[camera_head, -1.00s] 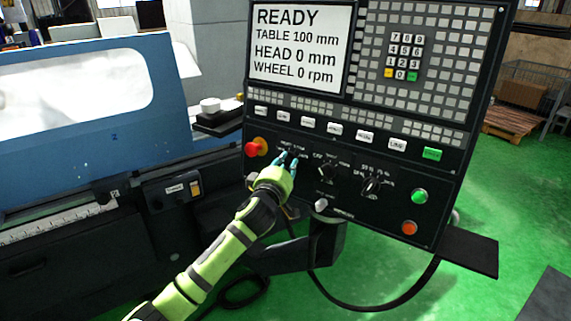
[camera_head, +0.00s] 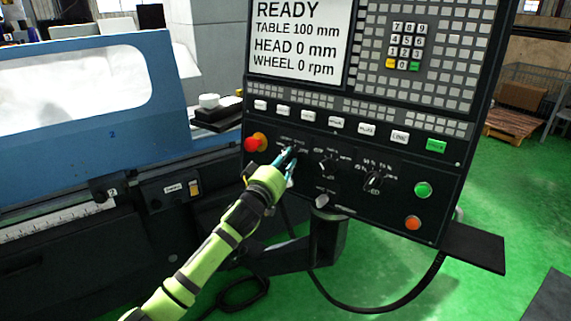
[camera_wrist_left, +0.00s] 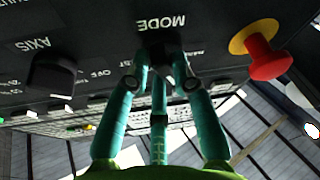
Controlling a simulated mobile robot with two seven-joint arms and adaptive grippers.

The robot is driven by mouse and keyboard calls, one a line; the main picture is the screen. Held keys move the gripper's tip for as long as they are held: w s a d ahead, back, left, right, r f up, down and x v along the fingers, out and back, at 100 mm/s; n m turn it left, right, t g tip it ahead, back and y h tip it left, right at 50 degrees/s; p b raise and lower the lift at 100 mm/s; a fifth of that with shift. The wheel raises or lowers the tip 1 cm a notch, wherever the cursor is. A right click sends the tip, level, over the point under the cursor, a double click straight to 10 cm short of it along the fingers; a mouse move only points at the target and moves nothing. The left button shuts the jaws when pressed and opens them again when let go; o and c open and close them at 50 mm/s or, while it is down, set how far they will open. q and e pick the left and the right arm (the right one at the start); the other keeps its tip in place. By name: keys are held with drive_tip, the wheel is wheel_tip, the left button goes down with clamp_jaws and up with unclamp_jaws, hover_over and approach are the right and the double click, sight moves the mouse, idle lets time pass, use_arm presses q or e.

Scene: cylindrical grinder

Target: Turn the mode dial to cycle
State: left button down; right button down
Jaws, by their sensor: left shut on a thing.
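The control panel (camera_head: 265,185) carries a row of black rotary dials below its white buttons. The mode dial (camera_wrist_left: 157,46) is the black knob beside the word MODE, which appears upside down in the left wrist view. My left gripper (camera_head: 287,160) reaches up to this dial from the lower left. In the left wrist view, the teal fingers of the gripper (camera_wrist_left: 161,78) are closed around the dial from both sides. The fingers hide much of the dial in the head view, so I cannot read its setting. My right gripper is in neither view.
A red emergency stop knob (camera_head: 253,144) sits just left of the mode dial. The axis dial (camera_head: 325,168) is close on its right, with another dial (camera_head: 374,180) further right. The screen (camera_head: 300,40) reads READY. A blue machine cover (camera_head: 110,150) stands at left.

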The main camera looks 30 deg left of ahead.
use_arm(q)
drive_tip(key=shift+a+r+m+h+p, duration=0.15)
drive_tip(key=shift+m+h, duration=0.65)
drive_tip(key=shift+m, duration=1.15)
drive_tip(key=shift+a+r+m+h+p, duration=0.15)
drive_tip(key=shift+m+h, duration=0.65)
drive_tip(key=shift+m, duration=1.1)
drive_tip(key=shift+a+r+m+h+p, duration=0.15)
drive_tip(key=shift+m+h, duration=0.65)
drive_tip(key=shift+m, duration=1.15)
drive_tip(key=shift+f, duration=0.15)
drive_tip(key=c, duration=1)
unclamp_jaws()
drive_tip(key=shift+c, duration=0.2)
drive_tip(key=s+a+f, duration=0.1)
drive_tip(key=s+f, duration=0.1)
drive_tip(key=s, duration=0.9)
drive_tip(key=shift+s, duration=0.4)
drive_tip(key=shift+a+f, duration=0.15)
drive_tip(key=shift+f, duration=0.05)
